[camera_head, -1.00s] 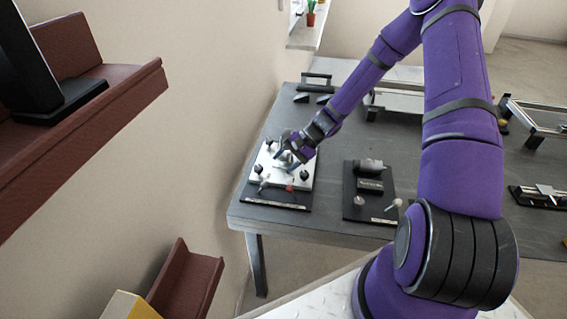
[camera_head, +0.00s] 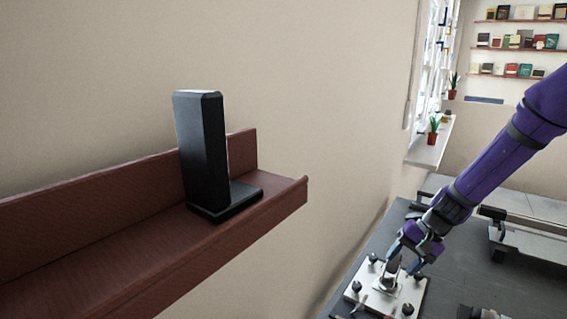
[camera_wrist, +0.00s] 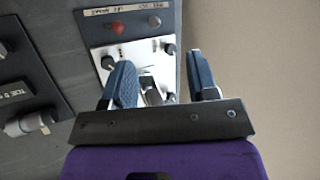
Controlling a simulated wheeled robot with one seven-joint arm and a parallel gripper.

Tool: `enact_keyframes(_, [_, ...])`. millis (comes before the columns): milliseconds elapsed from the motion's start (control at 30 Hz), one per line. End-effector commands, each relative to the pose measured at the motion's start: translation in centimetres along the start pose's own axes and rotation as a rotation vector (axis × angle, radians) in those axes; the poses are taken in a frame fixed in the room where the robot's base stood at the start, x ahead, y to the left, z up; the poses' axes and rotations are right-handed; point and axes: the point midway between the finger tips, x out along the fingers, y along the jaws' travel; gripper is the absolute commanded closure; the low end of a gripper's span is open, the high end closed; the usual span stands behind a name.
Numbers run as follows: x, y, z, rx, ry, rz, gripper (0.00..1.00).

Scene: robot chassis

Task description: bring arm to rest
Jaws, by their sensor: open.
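My purple arm (camera_head: 505,150) reaches in from the right in the head view. My gripper (camera_head: 405,262) is at its end, low over the light metal plate fixture (camera_head: 413,293) on the dark table. In the wrist view my gripper (camera_wrist: 162,82) has its two blue-grey fingers spread apart. A small metal part (camera_wrist: 150,92) shows between and beyond the fingers, on the plate (camera_wrist: 135,52). Whether the fingers touch it, I cannot tell. The wrist view also shows a red knob (camera_wrist: 118,27) and black knobs around the plate.
A red-brown shelf (camera_head: 130,270) with a black upright stand (camera_head: 205,150) juts from the wall at the left. A windowsill (camera_head: 430,145) with potted plants is behind. A second dark board (camera_wrist: 28,90) with a metal cylinder lies beside the plate. A metal frame (camera_head: 530,240) stands on the table.

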Motion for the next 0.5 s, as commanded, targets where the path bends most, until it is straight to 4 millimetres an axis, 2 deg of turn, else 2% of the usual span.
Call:
enact_keyframes(100, [-2.3,-1.0,1.6,-0.056,0.034,0.054,0.46])
enact_keyframes(500, [-9.4,-3.6,7.7,-0.214,0.147,0.209,0.46])
